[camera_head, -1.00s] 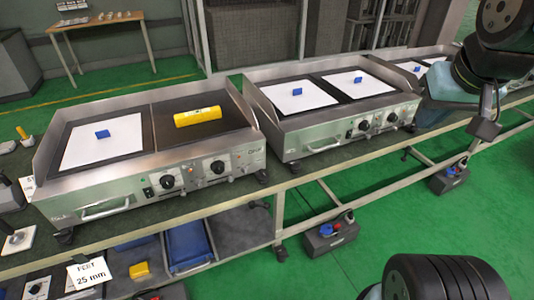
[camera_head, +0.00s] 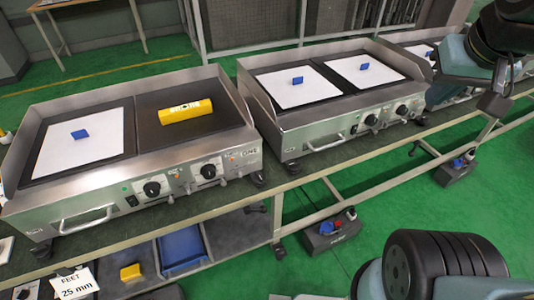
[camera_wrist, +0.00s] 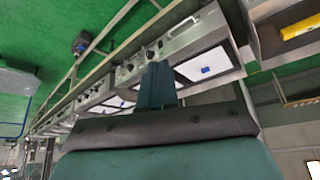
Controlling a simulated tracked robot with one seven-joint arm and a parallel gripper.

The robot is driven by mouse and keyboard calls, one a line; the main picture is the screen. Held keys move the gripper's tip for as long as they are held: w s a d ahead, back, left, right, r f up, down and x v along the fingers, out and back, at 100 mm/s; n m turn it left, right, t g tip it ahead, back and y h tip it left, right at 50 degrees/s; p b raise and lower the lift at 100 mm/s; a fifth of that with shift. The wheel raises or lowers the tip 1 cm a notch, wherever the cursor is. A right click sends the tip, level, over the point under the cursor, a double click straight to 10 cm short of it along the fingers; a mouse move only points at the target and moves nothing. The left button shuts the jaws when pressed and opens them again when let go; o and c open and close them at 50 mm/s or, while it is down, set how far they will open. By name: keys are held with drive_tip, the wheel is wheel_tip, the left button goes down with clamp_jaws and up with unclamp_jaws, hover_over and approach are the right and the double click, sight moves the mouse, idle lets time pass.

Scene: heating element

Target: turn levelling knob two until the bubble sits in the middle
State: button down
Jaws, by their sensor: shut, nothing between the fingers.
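A yellow spirit level (camera_head: 186,111) lies on the dark right-hand plate of the nearest griddle (camera_head: 90,105); it also shows in the wrist view (camera_wrist: 300,25). Its bubble is too small to read. Two black dials, a left one (camera_head: 152,189) and a right one (camera_head: 208,171), are on that griddle's front panel. Black feet, one at the right front corner (camera_head: 259,179), stand under it. I cannot tell which part is levelling knob two. My gripper (camera_wrist: 158,85) shows in the wrist view, its teal fingers together and empty, apart from the griddles behind.
A second griddle (camera_head: 325,85) with white sheets and blue blocks stands to the right on the bench. The lower shelf holds a blue tray (camera_head: 183,250), a yellow block (camera_head: 131,272) and a "FEET 25 mm" sign (camera_head: 75,285).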

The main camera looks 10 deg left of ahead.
drive_tip(key=shift+d, duration=0.2)
drive_tip(key=shift+w, duration=0.15)
